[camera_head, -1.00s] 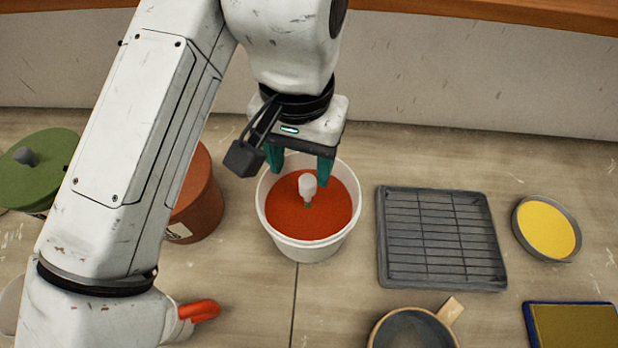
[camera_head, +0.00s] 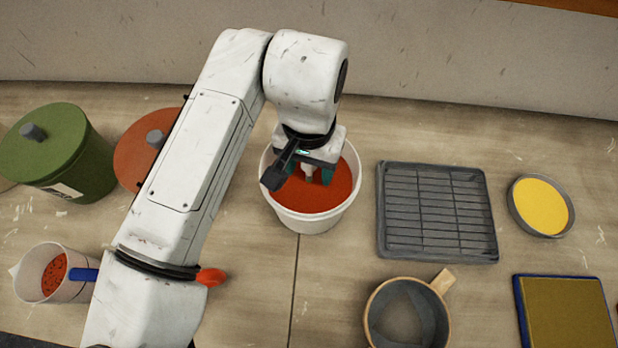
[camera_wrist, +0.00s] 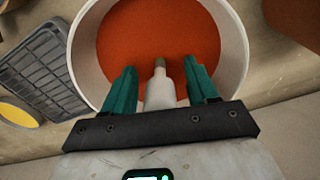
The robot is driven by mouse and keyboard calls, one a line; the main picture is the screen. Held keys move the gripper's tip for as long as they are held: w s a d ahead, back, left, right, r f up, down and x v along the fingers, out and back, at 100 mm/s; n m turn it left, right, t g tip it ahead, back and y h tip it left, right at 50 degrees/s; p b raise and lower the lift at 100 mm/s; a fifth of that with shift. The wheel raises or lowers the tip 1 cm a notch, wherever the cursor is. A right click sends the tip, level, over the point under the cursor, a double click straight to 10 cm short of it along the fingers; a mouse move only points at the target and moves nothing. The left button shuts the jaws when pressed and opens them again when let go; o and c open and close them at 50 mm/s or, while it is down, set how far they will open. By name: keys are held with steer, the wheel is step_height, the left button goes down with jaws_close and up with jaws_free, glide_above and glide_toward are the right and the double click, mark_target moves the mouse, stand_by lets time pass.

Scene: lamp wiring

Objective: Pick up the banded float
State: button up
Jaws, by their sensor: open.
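The float (camera_head: 309,170) is a small white piece with a narrow neck and a greenish-grey tip. It is in the white bucket (camera_head: 310,222) of orange-red material, partly hidden by my gripper in the head view. My gripper (camera_head: 309,178) reaches into the bucket from above with its teal fingers around the float. In the wrist view, the float (camera_wrist: 160,90) lies between the two fingers of my gripper (camera_wrist: 158,76), with a gap on each side. The gripper is open. The float's wide end is partly hidden by the dark gripper body.
A grey rack (camera_head: 435,215) lies right of the bucket, with a yellow dish (camera_head: 541,206) beyond. A wooden-handled pan (camera_head: 400,318) and a blue-edged pad (camera_head: 565,312) are in front. Green (camera_head: 60,150) and orange (camera_head: 140,150) lidded pots and a jug (camera_head: 45,275) stand left.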

steer(key=shift+f, duration=0.1)
jaws_close()
stand_by(0.5)
